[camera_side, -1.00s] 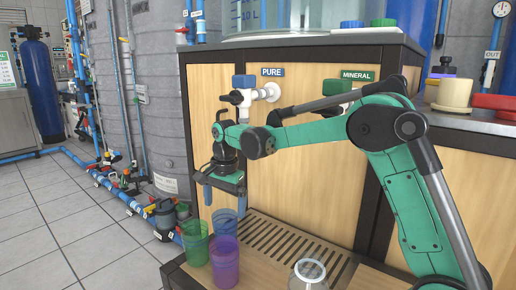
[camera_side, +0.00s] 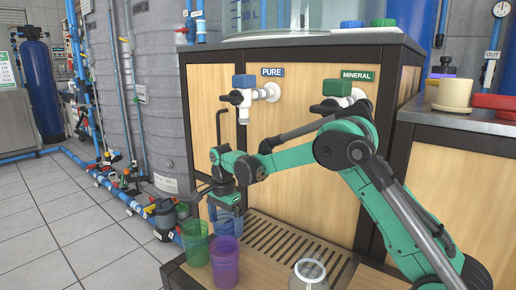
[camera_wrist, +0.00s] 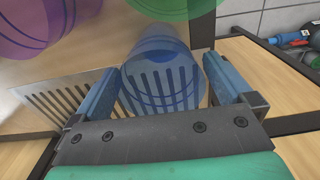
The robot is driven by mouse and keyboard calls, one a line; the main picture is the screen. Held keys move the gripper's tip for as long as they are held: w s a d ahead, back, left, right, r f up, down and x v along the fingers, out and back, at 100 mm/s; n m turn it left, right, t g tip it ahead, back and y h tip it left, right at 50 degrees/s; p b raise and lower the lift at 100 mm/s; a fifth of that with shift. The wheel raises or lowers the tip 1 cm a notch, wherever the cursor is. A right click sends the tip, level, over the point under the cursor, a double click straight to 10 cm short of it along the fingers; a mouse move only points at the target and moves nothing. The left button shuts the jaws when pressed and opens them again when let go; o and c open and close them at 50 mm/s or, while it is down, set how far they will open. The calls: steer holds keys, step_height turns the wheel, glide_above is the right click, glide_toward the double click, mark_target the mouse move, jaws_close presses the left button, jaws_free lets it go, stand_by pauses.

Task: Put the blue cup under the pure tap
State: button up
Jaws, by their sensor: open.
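The clear blue cup (camera_side: 225,223) stands on the wooden base below the cabinet front, beside the green and purple cups. My gripper (camera_side: 225,214) is lowered over it, jaws open, with a finger on each side. In the wrist view the blue cup (camera_wrist: 160,72) lies between the two blue fingers of my gripper (camera_wrist: 160,67); I cannot tell whether they touch it. The pure tap (camera_side: 242,97), with a blue top and the blue PURE label, sticks out of the panel above my gripper. Its spout points down.
A green cup (camera_side: 195,243) and a purple cup (camera_side: 225,262) stand close by. A slatted drain (camera_side: 285,248) lies to the right, with a clear jar (camera_side: 308,275) in front. The green-topped mineral tap (camera_side: 338,98) is on the right of the panel.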

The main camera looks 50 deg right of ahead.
steer(key=shift+f, duration=1.35)
steer(key=c, duration=1.1)
steer(key=shift+d, duration=3.75)
steer(key=o, duration=1.1)
steer(key=shift+r, duration=0.1)
